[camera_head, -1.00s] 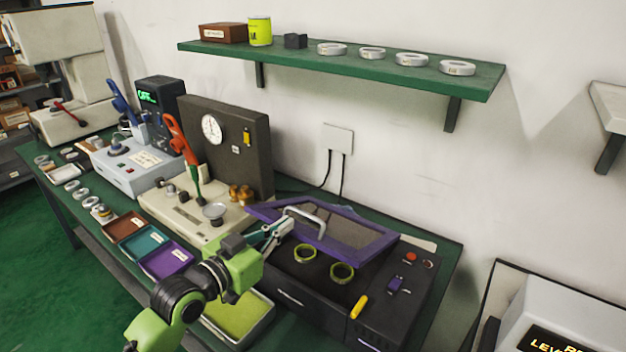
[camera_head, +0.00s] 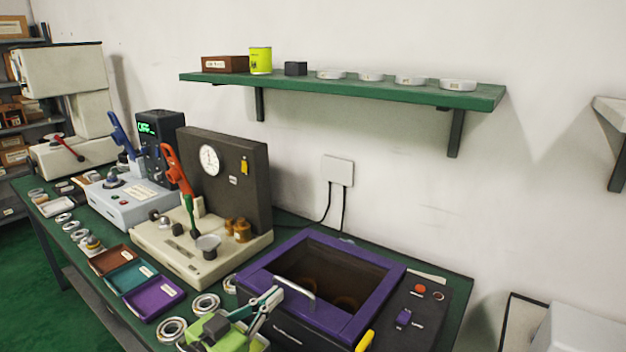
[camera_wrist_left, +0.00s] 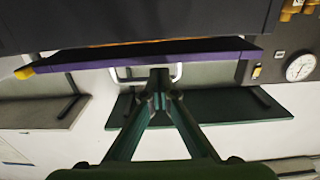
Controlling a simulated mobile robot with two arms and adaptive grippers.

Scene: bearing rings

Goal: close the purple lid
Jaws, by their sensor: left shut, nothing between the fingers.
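The purple lid (camera_head: 376,293) lies down over the top of the black box (camera_head: 290,332), its dark window facing up. Two rings show dimly through the window. The lid's pale handle (camera_head: 294,288) is at its front edge. In the left wrist view the lid's purple edge (camera_wrist_left: 205,52) runs along the dark box, and I cannot tell whether a thin gap is left. My left gripper (camera_head: 277,298) is shut and empty, just in front of the handle; its tips (camera_wrist_left: 159,78) show near the handle in the left wrist view. My right gripper is not in view.
A control panel with a red button (camera_head: 421,289) and purple switch (camera_head: 403,318) is right of the lid. Brown, teal and purple trays (camera_head: 154,299) and loose rings (camera_head: 206,304) lie to the left. A green shelf (camera_head: 350,88) hangs above.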

